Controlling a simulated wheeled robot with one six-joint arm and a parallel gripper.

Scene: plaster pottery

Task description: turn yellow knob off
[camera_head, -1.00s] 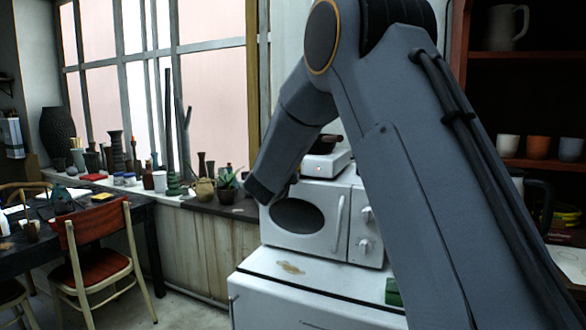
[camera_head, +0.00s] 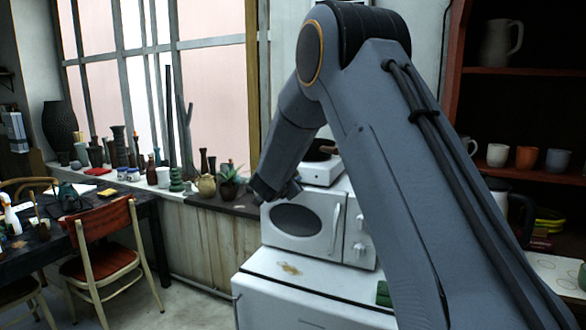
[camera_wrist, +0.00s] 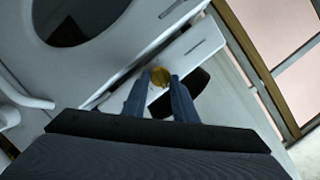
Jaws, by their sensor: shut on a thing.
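The yellow knob (camera_wrist: 160,76) is on the front of a white hot plate (camera_wrist: 188,58), seen from close up in the wrist view. My gripper (camera_wrist: 159,84) has its two blue-grey fingers on either side of the knob and is shut on it. The knob's marking cannot be made out. In the head view the hot plate (camera_head: 323,172) sits on top of a white microwave, with something dark on it. There my gripper (camera_head: 291,190) is at the hot plate's left front, and the knob cannot be made out.
The microwave (camera_head: 306,222) stands on a white cabinet (camera_head: 300,297), just below my gripper. A windowsill with several pots and a potted plant (camera_head: 229,183) is to the left. A red chair (camera_head: 103,240) and dark table stand further left. Shelves with cups (camera_head: 526,157) are at right.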

